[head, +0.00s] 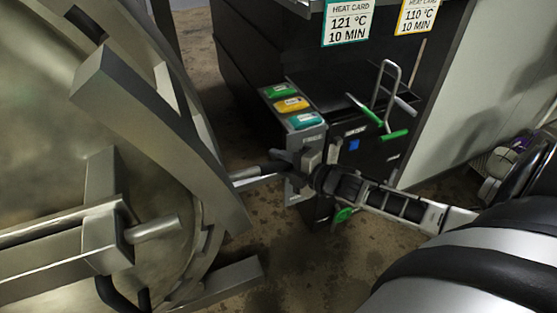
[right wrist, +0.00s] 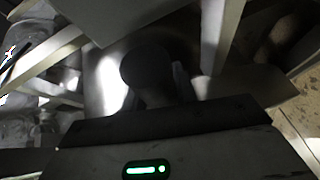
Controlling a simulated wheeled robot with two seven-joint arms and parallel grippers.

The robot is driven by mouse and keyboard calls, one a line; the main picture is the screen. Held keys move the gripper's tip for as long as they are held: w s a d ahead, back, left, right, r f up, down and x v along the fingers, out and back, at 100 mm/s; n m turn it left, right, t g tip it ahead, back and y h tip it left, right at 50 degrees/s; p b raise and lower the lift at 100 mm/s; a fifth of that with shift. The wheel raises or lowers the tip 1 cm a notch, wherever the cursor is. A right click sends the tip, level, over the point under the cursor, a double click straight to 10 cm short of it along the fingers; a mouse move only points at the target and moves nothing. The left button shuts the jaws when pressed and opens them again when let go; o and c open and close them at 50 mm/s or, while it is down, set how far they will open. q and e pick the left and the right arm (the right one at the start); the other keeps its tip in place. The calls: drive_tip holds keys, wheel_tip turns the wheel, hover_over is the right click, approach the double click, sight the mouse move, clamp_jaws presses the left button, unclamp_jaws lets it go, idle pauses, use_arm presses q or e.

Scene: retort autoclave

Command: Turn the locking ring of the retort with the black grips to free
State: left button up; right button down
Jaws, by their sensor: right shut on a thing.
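The retort's big round metal door (head: 50,110) fills the left of the head view, with its locking ring (head: 205,190) around the edge. A metal rod with a black grip (head: 262,171) sticks out from the ring's right side. My right gripper (head: 290,162) is shut on this black grip; the fingers partly hide its end. In the right wrist view a dark rounded shape, seemingly the grip (right wrist: 147,68), sits between the fingers. Another black handle (head: 112,294) shows at the bottom left of the door. My left gripper is not in view.
Behind my gripper stands a dark cabinet with green, yellow and teal blocks (head: 291,104) on a grey panel. A wire handle with green ends (head: 388,95) is beside it. Two heat cards (head: 348,20) hang above. Stained floor (head: 250,225) lies below the gripper.

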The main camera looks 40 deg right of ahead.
drive_tip(key=shift+w+d+r, duration=0.1)
drive_tip(key=shift+w+r, duration=0.1)
drive_tip(key=shift+r, duration=0.25)
drive_tip(key=shift+w+r, duration=0.15)
drive_tip(key=shift+r, duration=0.3)
drive_tip(key=c, duration=1.3)
unclamp_jaws()
drive_tip(key=shift+o, duration=0.9)
drive_tip(key=shift+s+r, duration=0.15)
drive_tip(key=shift+f, duration=0.2)
drive_tip(key=shift+s, duration=0.1)
drive_tip(key=shift+s, duration=0.2)
drive_tip(key=v, duration=1.5)
drive_tip(key=shift+s+f+p, duration=0.25)
drive_tip(key=shift+f+p, duration=0.05)
drive_tip(key=shift+p, duration=0.05)
drive_tip(key=shift+d, duration=0.1)
